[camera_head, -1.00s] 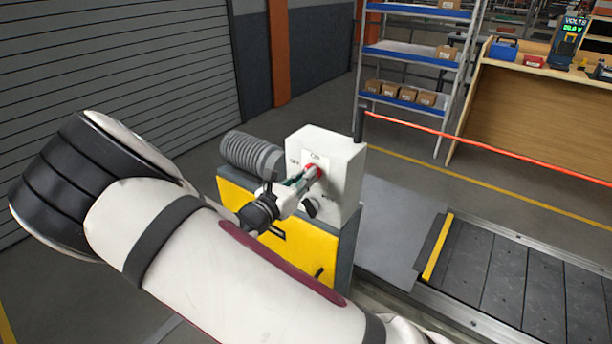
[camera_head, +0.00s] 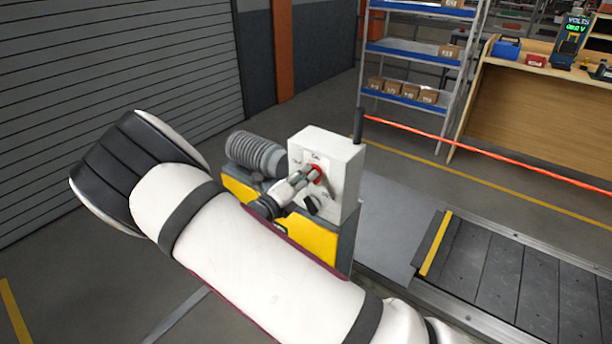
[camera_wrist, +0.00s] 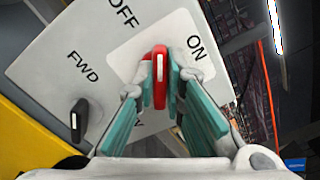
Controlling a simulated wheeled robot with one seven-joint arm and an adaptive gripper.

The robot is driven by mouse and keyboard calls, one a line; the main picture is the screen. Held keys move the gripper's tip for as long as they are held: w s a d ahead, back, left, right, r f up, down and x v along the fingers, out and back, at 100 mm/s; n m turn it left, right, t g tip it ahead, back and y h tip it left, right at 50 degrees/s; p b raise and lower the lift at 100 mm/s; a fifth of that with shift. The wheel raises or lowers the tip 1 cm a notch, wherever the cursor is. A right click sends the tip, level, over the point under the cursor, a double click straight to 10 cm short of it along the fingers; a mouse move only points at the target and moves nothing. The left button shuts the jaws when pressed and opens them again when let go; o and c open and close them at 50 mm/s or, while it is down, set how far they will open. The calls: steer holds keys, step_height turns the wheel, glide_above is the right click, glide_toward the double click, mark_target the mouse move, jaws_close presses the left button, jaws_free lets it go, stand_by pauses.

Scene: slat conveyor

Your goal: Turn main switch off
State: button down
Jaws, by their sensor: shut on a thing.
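The main switch is a red handle with a white line (camera_wrist: 161,78) on a white plate of a light grey control box (camera_head: 343,160). In the wrist view its top end points between the printed words OFF and ON. My gripper (camera_wrist: 159,86) is shut on the red handle, with a teal-padded finger on each side. In the head view my gripper (camera_head: 309,178) reaches the box front from the lower left and covers part of the red handle (camera_head: 317,173).
A black selector knob (camera_wrist: 78,120) sits beside FWD, close to my gripper. The box stands on a yellow and grey base (camera_head: 310,240) with a ribbed motor (camera_head: 256,154) to its left. The slat conveyor (camera_head: 520,285) lies to the right, with a red cord (camera_head: 480,147) above it.

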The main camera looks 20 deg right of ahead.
steer(key=n, duration=0.6)
steer(key=shift+f, duration=0.15)
steer(key=shift+a+n, duration=0.1)
steer(key=shift+n, duration=0.2)
steer(key=c, duration=1.7)
jaws_free()
steer(key=shift+o, duration=0.2)
steer(key=v, duration=1.2)
